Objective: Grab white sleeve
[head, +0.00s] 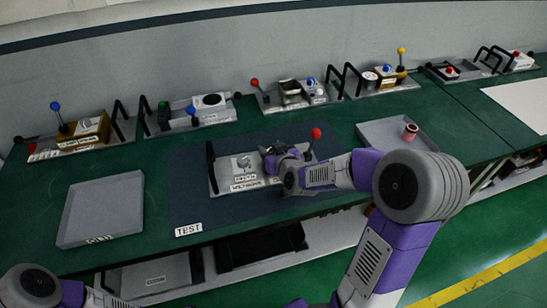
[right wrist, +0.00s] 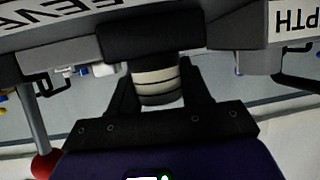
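A pale sleeve with cream and dark bands (right wrist: 158,85) shows in the right wrist view, against a dark block of the panel. My right gripper (right wrist: 158,72) has a black finger on each side of it. The fingertips are close to its sides; I cannot tell whether they touch it. In the head view my right gripper (head: 277,160) is low over the grey test device (head: 228,178) on the blue mat and hides the sleeve there. My left gripper is outside the picture; only part of that arm shows at bottom left.
A red-knobbed lever (head: 315,134) stands just right of the gripper, a black handle (head: 211,165) at the device's left end. An empty grey tray (head: 100,210) lies left. A right tray (head: 378,134) holds a pinkish sleeve (head: 411,131). Several devices line the back.

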